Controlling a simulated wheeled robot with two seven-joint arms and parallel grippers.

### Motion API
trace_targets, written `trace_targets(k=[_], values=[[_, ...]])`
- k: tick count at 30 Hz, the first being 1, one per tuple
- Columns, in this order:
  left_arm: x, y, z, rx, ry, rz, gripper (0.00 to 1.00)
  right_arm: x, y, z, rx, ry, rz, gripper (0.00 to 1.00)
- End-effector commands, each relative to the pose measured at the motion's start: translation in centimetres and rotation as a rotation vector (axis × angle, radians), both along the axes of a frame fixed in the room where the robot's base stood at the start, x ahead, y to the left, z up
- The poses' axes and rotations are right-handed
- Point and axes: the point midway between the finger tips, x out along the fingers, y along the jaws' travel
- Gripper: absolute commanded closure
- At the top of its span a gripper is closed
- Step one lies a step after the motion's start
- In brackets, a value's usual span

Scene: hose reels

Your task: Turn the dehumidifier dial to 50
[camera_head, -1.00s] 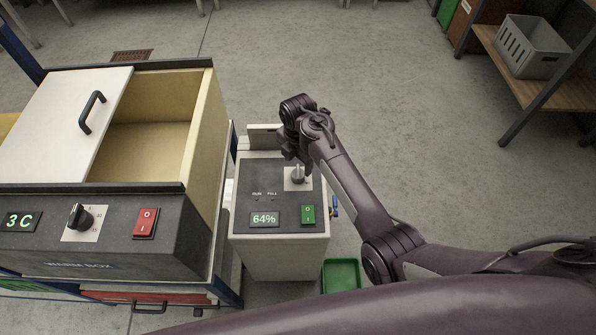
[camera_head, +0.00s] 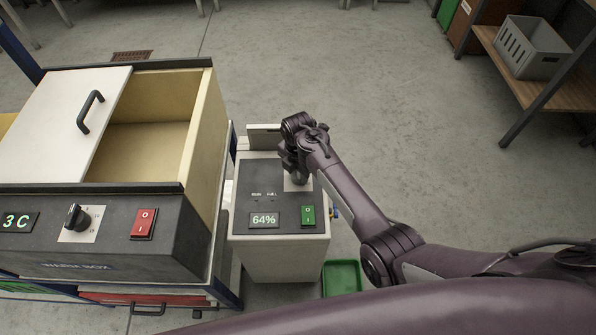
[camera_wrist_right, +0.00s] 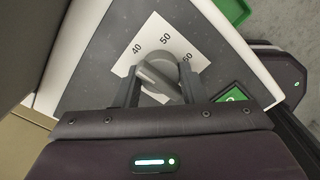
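The dehumidifier (camera_head: 280,257) is a pale box with a dark top panel, a 64% display (camera_head: 264,219) and a green switch (camera_head: 308,214). Its grey dial (camera_wrist_right: 158,74) sits on a white plate marked 40, 50 and 60 in the right wrist view. The dial's raised grip lies slanted, upper left to lower right, its upper-left end nearest the 40 side. My right gripper (camera_wrist_right: 160,84) is open, with one finger on each side of the dial; firm contact cannot be told. In the head view my right gripper (camera_head: 291,168) hides most of the dial. My left gripper is not in view.
A warm box (camera_head: 118,240) with its own black knob (camera_head: 76,217) and red switch (camera_head: 143,224) stands close on the left. A green tray (camera_head: 342,278) lies on the floor at the front right. Open floor extends behind and to the right.

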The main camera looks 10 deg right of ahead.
Motion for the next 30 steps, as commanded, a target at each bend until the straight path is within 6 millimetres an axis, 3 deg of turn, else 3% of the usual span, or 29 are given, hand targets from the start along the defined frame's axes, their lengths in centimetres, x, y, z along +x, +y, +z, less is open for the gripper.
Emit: trace_targets(k=[14, 30], values=[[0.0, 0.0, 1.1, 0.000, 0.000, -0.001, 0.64, 0.0, 0.0, 0.3, 0.000, 0.002, -0.089, 0.86], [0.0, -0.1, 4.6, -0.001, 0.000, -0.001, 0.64, 0.0, 0.0, 0.3, -0.001, 0.003, -0.554, 0.86]])
